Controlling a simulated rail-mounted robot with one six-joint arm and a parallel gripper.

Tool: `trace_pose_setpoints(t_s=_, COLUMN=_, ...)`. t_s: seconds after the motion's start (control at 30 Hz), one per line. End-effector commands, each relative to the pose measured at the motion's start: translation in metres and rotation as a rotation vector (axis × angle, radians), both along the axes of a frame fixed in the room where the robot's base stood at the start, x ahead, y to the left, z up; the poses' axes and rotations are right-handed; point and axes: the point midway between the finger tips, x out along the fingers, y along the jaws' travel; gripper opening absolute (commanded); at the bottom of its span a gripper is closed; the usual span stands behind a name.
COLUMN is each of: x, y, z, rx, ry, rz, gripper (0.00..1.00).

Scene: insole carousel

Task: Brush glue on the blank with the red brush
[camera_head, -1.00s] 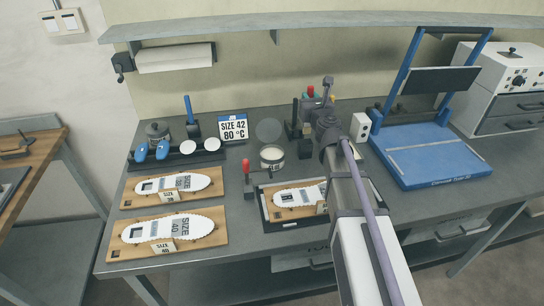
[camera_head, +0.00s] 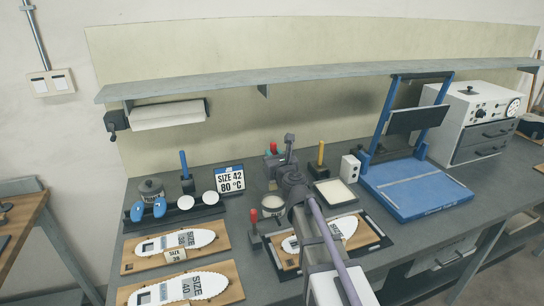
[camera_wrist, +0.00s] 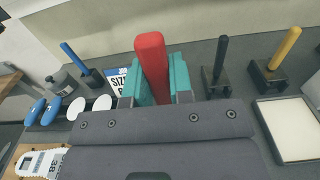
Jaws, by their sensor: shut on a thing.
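My gripper (camera_wrist: 157,85), with teal fingers, is shut on the red handle of the red brush (camera_wrist: 152,60). In the head view my gripper (camera_head: 274,156) is over the back of the bench, behind an open pot (camera_head: 273,208). A white blank (camera_head: 343,228) lies on a wooden board in a dark frame at the front of the bench, partly hidden by my arm. Its surface is too small to judge for glue.
A black-handled brush (camera_wrist: 217,60) and a yellow-handled brush (camera_wrist: 284,48) stand in holders to the right. A pale-topped tray (camera_head: 336,193) lies near them. A red-knobbed clamp (camera_head: 253,228) stands beside the frame. A blue press (camera_head: 415,187) is at right; a shelf (camera_head: 300,80) runs overhead.

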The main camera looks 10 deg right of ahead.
Motion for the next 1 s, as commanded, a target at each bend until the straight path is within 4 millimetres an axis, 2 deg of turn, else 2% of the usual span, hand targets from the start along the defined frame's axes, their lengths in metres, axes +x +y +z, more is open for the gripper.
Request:
trace_pose_setpoints(t_s=0.03, x=0.0, y=0.0, z=-0.011, rx=0.0, ry=0.0, rz=0.001, gripper=0.0)
trace_pose_setpoints(t_s=0.2, x=0.0, y=0.0, z=-0.035, rx=0.0, ry=0.0, rz=0.001, gripper=0.0)
trace_pose_setpoints(t_s=0.37, x=0.0, y=0.0, z=-0.051, rx=0.0, ry=0.0, rz=0.001, gripper=0.0)
trace_pose_setpoints(t_s=1.0, x=0.0, y=0.0, z=-0.052, rx=0.0, ry=0.0, rz=0.001, gripper=0.0)
